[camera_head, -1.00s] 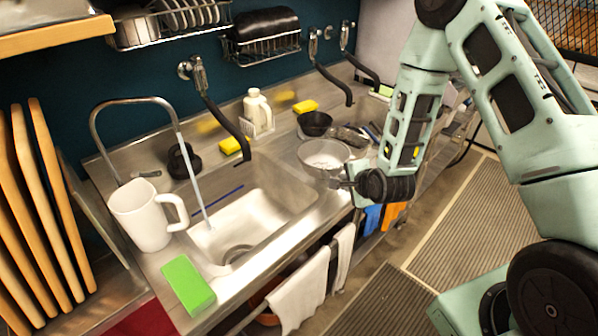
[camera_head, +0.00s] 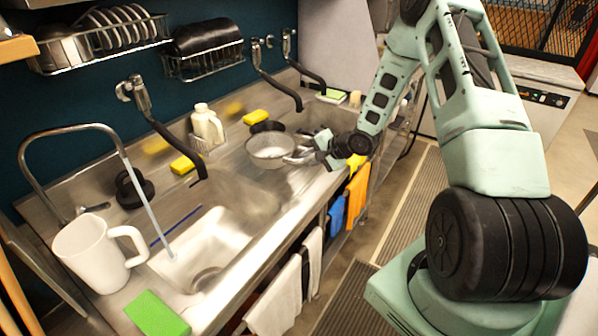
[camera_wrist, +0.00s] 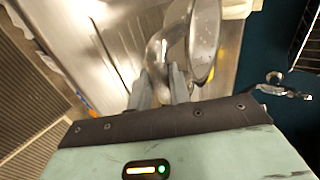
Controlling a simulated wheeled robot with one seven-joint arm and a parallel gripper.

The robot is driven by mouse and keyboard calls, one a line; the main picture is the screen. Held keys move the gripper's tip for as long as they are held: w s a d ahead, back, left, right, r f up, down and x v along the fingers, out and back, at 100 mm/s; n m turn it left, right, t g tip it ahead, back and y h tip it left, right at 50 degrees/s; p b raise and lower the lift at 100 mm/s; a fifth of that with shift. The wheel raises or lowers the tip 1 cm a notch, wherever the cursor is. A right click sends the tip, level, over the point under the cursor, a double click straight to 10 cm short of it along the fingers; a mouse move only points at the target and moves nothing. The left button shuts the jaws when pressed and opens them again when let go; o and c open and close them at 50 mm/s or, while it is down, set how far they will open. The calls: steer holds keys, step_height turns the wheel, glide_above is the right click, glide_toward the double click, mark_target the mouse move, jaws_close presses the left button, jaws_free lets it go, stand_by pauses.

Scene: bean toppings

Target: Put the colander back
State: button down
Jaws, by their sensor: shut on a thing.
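The colander (camera_head: 270,152) is a round, shiny metal bowl on the right part of the steel counter in the head view, in front of a black bowl (camera_head: 267,127) and partly covering it. My gripper (camera_head: 305,153) is at its right side, shut on its handle. In the wrist view the colander (camera_wrist: 206,38) appears tilted at top centre, with its metal handle between the two fingers of my gripper (camera_wrist: 160,82). I cannot tell whether the colander's base touches the counter.
The sink basin (camera_head: 205,245) lies left of the colander, with a white pitcher (camera_head: 92,255) and green sponge (camera_head: 157,314) beyond. Black faucets (camera_head: 275,82) hang over the counter. Wall racks (camera_head: 205,62) hold dishes. Towels (camera_head: 357,190) hang along the front edge.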

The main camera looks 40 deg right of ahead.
steer(key=shift+f+p, duration=0.7)
steer(key=shift+f, duration=2.15)
steer(key=c, duration=1.3)
jaws_free()
steer(key=shift+s, duration=0.1)
